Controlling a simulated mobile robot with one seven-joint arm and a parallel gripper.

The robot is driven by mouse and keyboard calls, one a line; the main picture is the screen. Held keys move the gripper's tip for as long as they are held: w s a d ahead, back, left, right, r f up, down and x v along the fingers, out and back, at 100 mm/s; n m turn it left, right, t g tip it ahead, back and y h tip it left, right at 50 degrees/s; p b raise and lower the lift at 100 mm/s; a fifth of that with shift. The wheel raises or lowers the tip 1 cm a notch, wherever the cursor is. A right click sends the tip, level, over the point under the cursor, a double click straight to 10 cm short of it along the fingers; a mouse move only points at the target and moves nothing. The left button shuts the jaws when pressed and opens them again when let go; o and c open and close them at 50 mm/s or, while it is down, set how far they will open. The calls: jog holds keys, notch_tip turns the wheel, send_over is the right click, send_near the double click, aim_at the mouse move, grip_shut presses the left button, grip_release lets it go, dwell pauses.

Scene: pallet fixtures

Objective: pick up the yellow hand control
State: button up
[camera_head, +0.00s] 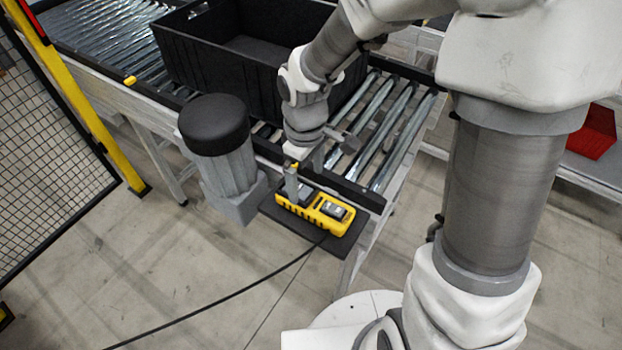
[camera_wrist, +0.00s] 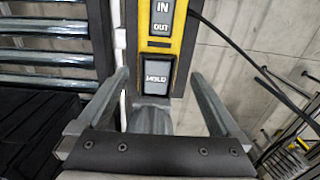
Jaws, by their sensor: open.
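The yellow hand control (camera_head: 316,209) lies on a small dark shelf (camera_head: 342,239) at the conveyor's side in the head view. In the wrist view the hand control (camera_wrist: 176,48) runs up from the middle to the top edge, with dark buttons marked IN, OUT and one that seems to read HOLD. My gripper (camera_head: 304,181) is just above the far left part of the control. In the wrist view my gripper (camera_wrist: 160,76) is open and empty, one finger on each side of the control. I cannot tell how high the fingertips are above it.
A grey motor with a black cap (camera_head: 213,124) stands close left of the shelf. A black crate (camera_head: 215,68) sits on the roller conveyor (camera_head: 386,125) behind. A black cable (camera_head: 225,300) runs from the control across the floor. A mesh fence (camera_head: 45,160) stands at left.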

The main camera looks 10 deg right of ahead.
aim_at(306, 193)
jog(key=shift+w+f, duration=0.2)
jog(key=shift+f, duration=2.9)
grip_shut()
jog(key=shift+r, duration=0.1)
